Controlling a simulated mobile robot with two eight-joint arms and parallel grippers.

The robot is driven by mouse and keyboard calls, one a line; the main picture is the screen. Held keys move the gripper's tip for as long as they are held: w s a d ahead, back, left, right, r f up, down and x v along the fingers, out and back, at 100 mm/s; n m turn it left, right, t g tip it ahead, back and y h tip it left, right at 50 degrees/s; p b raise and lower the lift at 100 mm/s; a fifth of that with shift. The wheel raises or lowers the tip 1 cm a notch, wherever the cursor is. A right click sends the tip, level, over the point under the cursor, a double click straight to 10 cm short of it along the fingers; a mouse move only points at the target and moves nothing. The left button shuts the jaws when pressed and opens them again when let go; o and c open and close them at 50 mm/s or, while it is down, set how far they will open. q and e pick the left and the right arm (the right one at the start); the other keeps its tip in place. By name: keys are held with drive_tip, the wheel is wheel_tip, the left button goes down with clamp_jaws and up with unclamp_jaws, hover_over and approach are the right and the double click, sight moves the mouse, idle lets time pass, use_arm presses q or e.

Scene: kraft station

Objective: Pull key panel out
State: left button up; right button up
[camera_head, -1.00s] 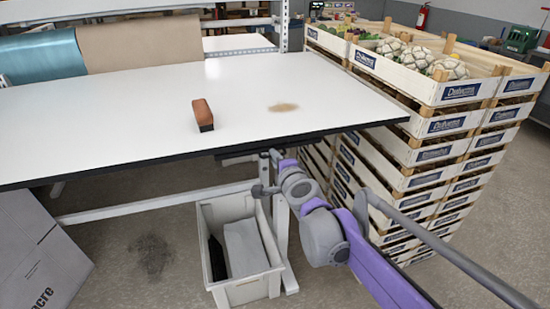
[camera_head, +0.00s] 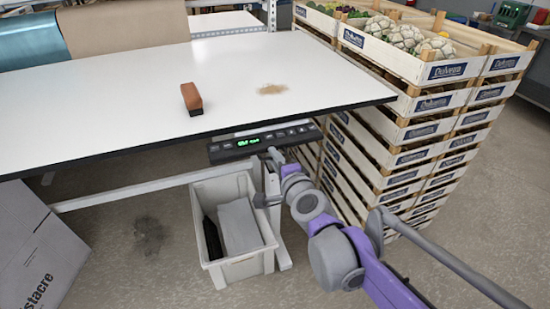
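The key panel (camera_head: 265,142) is a dark strip with a green lit display and several buttons. It sticks out from under the front edge of the white table (camera_head: 110,95), toward its right end. My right gripper (camera_head: 272,172) is at the panel's lower front edge, below the display. Its fingers are small and partly hidden against the panel and table leg, so I cannot tell whether they are open or touching it. My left gripper is not in view.
A brown block (camera_head: 191,98) and a tan stain lie on the tabletop. Stacked crates (camera_head: 400,125) with cauliflowers stand close on the right. A cardboard box (camera_head: 35,245) is at the lower left.

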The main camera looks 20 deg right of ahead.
drive_tip(key=shift+s, duration=0.1)
drive_tip(key=p+v, duration=0.2)
drive_tip(key=v, duration=0.8)
drive_tip(key=shift+s+p, duration=0.3)
drive_tip(key=shift+r, duration=0.1)
drive_tip(key=s+a+f+n+g+y+p, duration=0.3)
drive_tip(key=s+a+f+n+g+p, duration=0.35)
drive_tip(key=n, duration=0.55)
drive_tip(key=s+d+f+n+g+h, duration=0.3)
drive_tip(key=s+d+f+n, duration=0.2)
drive_tip(key=s, duration=0.4)
drive_tip(key=shift+s+d+f+n+g+h, duration=0.3)
drive_tip(key=shift+d+f, duration=0.2)
drive_tip(key=shift+d, duration=0.25)
